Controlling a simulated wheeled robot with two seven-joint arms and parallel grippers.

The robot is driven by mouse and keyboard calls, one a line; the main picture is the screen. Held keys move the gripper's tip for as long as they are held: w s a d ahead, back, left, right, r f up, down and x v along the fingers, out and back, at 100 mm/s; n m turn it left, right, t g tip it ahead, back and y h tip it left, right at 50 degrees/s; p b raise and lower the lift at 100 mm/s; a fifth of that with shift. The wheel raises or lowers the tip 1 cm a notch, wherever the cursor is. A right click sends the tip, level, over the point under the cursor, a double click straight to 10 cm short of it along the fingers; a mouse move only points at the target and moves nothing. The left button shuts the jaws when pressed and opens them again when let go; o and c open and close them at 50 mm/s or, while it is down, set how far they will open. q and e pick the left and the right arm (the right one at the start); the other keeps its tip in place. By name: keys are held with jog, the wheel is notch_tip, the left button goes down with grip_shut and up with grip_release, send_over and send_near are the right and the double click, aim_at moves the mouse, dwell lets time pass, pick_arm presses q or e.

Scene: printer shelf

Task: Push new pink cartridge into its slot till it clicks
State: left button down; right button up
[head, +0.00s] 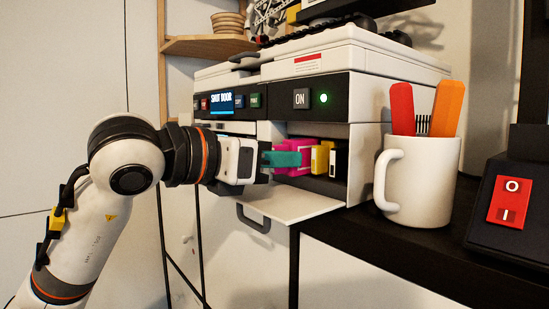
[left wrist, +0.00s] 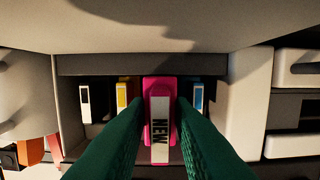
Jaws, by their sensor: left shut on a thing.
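The new pink cartridge (left wrist: 160,85) has a white label reading NEW in the left wrist view. It sits between a yellow cartridge (left wrist: 124,95) and a blue cartridge (left wrist: 198,97) and stands out further than they do. A black cartridge (left wrist: 84,98) is beyond the yellow one. My left gripper (left wrist: 160,140) has green fingers, shut on the pink cartridge from both sides. In the head view the pink cartridge (head: 297,157) is partly hidden behind my left gripper (head: 284,159) at the printer's open bay. The slot itself is hidden. My right gripper is not in view.
The printer (head: 372,92) has its front door (head: 290,205) folded down below the bay. Its screen (head: 221,103) reads SHUT DOOR, and a green light glows beside ON. A white mug (head: 425,185) with red and orange handles stands close right of the bay.

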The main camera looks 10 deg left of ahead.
pick_arm(q)
jog(key=shift+x, duration=0.75)
dwell(0.3)
jog(key=shift+w+d+r, duration=0.15)
jog(key=shift+w+d, duration=0.55)
jog(key=shift+w, duration=0.2)
dwell(0.8)
jog(key=shift+r, duration=0.1)
jog(key=c, duration=1.2)
grip_release()
jog(key=shift+s+r, duration=0.1)
jog(key=shift+a, duration=0.1)
